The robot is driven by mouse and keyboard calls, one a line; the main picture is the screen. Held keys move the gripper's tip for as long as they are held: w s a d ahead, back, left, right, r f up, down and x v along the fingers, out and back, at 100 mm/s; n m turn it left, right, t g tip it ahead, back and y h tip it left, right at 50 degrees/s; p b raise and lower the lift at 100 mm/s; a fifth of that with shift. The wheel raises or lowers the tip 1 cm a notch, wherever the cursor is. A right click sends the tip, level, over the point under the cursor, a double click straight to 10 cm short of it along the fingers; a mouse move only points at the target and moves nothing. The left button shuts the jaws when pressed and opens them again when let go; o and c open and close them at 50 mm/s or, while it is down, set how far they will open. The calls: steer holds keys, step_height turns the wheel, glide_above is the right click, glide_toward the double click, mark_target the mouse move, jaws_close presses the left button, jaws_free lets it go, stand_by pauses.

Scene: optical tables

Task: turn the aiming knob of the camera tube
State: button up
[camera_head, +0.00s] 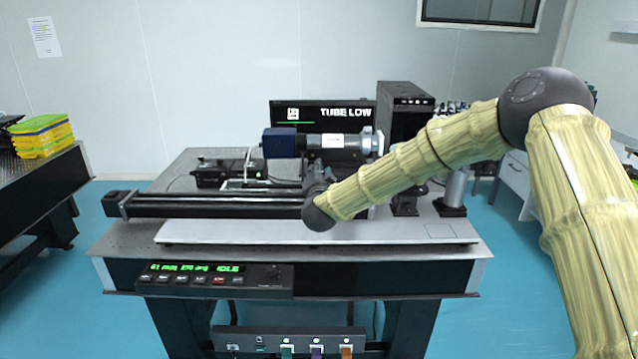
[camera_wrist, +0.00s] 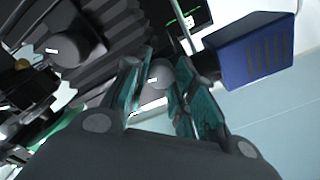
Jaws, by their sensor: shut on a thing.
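The camera tube (camera_head: 333,141) lies level above the bench, with a blue box-shaped end (camera_head: 281,142) at its left. In the wrist view the blue end (camera_wrist: 250,52) is at the upper right, apart from my fingers. My gripper (camera_wrist: 163,92) has teal-padded fingers on both sides of a small grey round knob (camera_wrist: 160,73) with a white mark, and it is shut on this knob. Part of the knob is hidden by the fingers. In the head view my forearm hides most of my gripper.
A second grey knob (camera_wrist: 72,49) stands at the left in the wrist view. A monitor (camera_head: 348,112) reading "TUBE LOW" is behind the tube. A long dark rail (camera_head: 215,205) crosses the bench. A control panel (camera_head: 215,279) with a green display is at the front edge.

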steer(key=shift+d+m+b, duration=0.1)
steer(key=shift+m+b, duration=0.45)
steer(key=shift+m, duration=0.05)
steer(key=o, duration=1)
steer(key=shift+o, duration=0.2)
steer(key=s, duration=1.2)
steer(key=shift+f, duration=0.1)
